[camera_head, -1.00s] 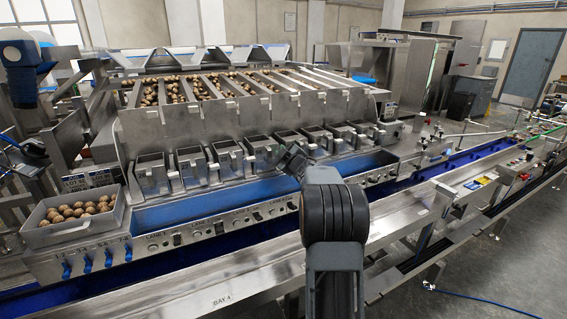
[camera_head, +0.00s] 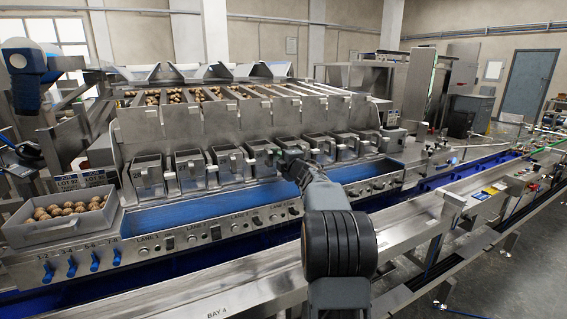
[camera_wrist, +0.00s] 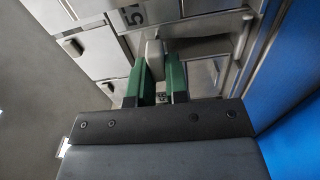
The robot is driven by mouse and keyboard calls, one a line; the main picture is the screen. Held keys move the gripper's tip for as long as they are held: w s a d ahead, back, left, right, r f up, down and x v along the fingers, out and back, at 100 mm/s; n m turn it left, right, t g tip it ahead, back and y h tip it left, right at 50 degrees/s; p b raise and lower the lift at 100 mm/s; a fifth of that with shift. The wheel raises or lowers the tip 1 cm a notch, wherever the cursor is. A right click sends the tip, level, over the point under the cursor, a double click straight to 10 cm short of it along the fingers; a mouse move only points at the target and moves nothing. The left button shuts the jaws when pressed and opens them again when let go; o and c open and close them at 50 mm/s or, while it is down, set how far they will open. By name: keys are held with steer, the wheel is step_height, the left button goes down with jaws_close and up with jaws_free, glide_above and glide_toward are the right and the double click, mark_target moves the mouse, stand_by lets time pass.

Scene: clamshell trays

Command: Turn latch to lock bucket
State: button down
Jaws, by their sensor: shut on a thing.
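A row of steel buckets (camera_head: 190,171) hangs along the front of the machine above a blue trough. My gripper (camera_head: 283,157) reaches the front of a bucket near the middle of the row. In the wrist view my gripper (camera_wrist: 161,80) has its two green fingers on either side of a light grey latch (camera_wrist: 154,54) and is shut on it. The latch stands upright between the fingers, in front of a steel bucket face (camera_wrist: 205,75). The fingers and my gripper's body hide the latch's lower part. In the head view my arm hides part of the buckets.
The blue trough (camera_head: 200,212) runs below the buckets, above a panel of knobs and blue levers. A grey bin of round brown items (camera_head: 32,235) stands at the left. A steel rail (camera_head: 240,290) crosses the front. Neighbouring buckets sit close on both sides.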

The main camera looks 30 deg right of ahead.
steer(key=shift+f+n, duration=0.1)
steer(key=shift+n, duration=0.2)
steer(key=c, duration=1.1)
jaws_free()
steer(key=s, duration=0.4)
steer(key=s+a+b, duration=0.1)
steer(key=s, duration=0.4)
steer(key=s+a, duration=0.1)
steer(key=s, duration=0.3)
steer(key=shift+s, duration=0.35)
